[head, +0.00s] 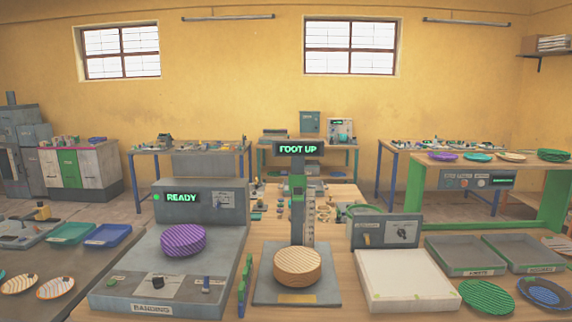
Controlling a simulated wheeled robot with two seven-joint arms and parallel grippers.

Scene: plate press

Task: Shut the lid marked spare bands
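No label that I can read as spare bands shows in the head view. A grey upright panel (372,234) with a small picture and a tan tag stands behind a flat white slab (405,278), right of centre. It could be a raised lid, but I cannot tell. A grey banding machine (130,288) stands at the left with a lit READY sign, and a purple striped disc (184,240) sits on it. Neither of my grippers is in view.
A press (298,190) with a FOOT UP sign stands at the centre, a wooden striped disc (297,266) on its base. Two grey trays (468,272) and patterned plates (487,297) lie at the right. Green and blue trays (108,236) lie at far left.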

